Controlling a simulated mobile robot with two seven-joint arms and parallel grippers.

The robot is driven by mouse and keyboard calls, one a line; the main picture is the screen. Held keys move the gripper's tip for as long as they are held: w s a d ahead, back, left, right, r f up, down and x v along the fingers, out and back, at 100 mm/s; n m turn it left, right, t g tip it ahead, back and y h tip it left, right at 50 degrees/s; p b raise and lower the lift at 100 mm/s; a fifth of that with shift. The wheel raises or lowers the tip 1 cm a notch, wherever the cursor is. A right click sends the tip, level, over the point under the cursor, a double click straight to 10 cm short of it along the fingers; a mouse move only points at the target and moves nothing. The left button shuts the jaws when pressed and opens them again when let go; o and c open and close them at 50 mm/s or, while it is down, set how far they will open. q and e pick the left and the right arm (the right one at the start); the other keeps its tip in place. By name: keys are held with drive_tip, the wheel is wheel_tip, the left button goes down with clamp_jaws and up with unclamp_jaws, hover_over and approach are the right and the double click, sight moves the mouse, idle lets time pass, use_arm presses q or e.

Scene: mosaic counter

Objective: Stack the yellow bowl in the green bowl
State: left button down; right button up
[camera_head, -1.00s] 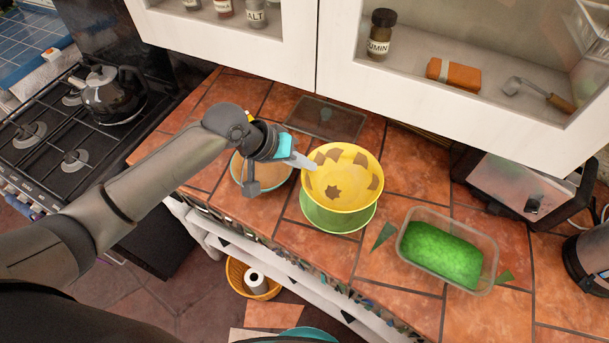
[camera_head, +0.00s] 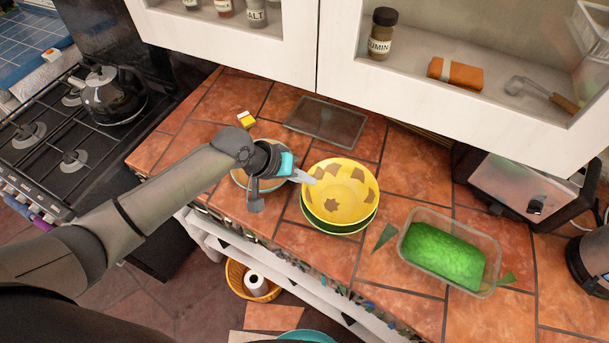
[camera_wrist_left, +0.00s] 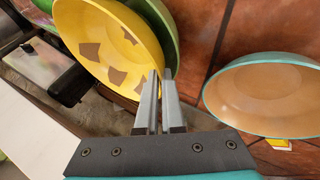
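The yellow bowl (camera_head: 345,190) with brown patches sits inside the green bowl (camera_head: 335,227) on the tiled counter. Only a thin green edge shows along the front and left in the head view. In the left wrist view the yellow bowl (camera_wrist_left: 110,50) fills the upper left, with the green bowl (camera_wrist_left: 165,20) behind it. My left gripper (camera_head: 309,180) is at the yellow bowl's left rim. Its fingers (camera_wrist_left: 160,75) are close together with the rim between them, so it looks shut on the yellow bowl. My right gripper is not in view.
A teal-rimmed bowl (camera_head: 238,178) stands left, partly under my left arm. A clear tub with green contents (camera_head: 405,240) stands right. A dark flat tray (camera_head: 325,122) lies behind. A small yellow and white item (camera_head: 246,119) lies farther back. Cabinets (camera_head: 230,45) hang above.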

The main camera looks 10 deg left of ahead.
use_arm(q)
drive_tip(key=c, duration=1.1)
unclamp_jaws()
drive_tip(key=shift+f, duration=0.15)
drive_tip(key=shift+o, duration=0.2)
drive_tip(key=shift+r, duration=0.3)
drive_tip(key=p+v, duration=0.1)
drive_tip(key=v, duration=1.1)
drive_tip(key=shift+r, duration=0.35)
drive_tip(key=shift+d, duration=0.1)
